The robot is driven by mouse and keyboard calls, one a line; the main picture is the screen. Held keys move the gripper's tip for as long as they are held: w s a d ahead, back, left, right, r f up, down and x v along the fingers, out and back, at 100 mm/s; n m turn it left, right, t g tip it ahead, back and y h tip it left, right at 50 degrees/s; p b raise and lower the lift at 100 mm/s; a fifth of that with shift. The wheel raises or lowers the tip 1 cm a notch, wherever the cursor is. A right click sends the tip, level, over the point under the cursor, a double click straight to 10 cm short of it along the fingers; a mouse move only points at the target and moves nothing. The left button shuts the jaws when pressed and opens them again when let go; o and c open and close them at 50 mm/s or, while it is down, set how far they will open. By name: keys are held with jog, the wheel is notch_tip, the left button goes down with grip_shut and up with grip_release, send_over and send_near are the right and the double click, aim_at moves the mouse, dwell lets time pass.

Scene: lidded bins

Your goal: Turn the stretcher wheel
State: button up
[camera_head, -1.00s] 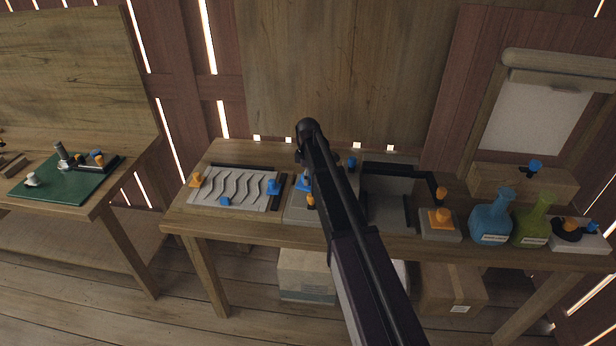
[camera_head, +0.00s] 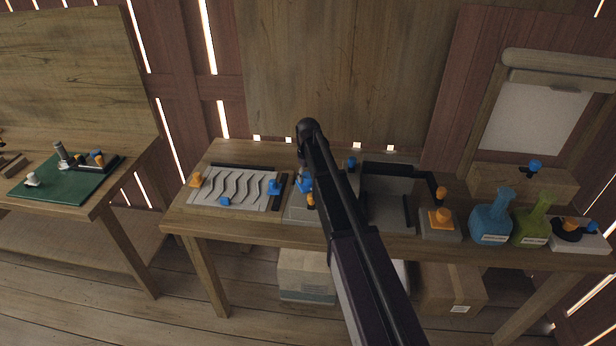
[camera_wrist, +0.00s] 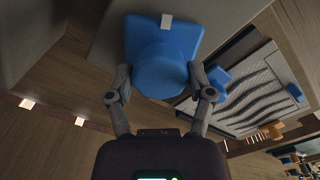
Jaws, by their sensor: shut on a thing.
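A blue round knob (camera_wrist: 160,78) on a blue square base (camera_wrist: 140,30) with a white mark fills the upper middle of the wrist view. It looks like the stretcher wheel, though I cannot read any label. My gripper (camera_wrist: 160,72) has one finger on each side of the knob and is shut on it. In the head view the blue piece (camera_head: 304,182) shows just left of my arm, on a grey block. My arm hides much of that block and most of the gripper there.
To the left is a grooved grey panel (camera_head: 232,187) with blue and orange knobs. To the right are a grey open box (camera_head: 390,210), an orange button block (camera_head: 440,222), a blue flask (camera_head: 490,222) and a green flask (camera_head: 532,226). A green mat (camera_head: 65,185) lies on another table.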

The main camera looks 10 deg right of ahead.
jog(key=m, duration=1.3)
jog(key=shift+m, duration=0.3)
dwell(0.3)
jog(key=o, duration=1.1)
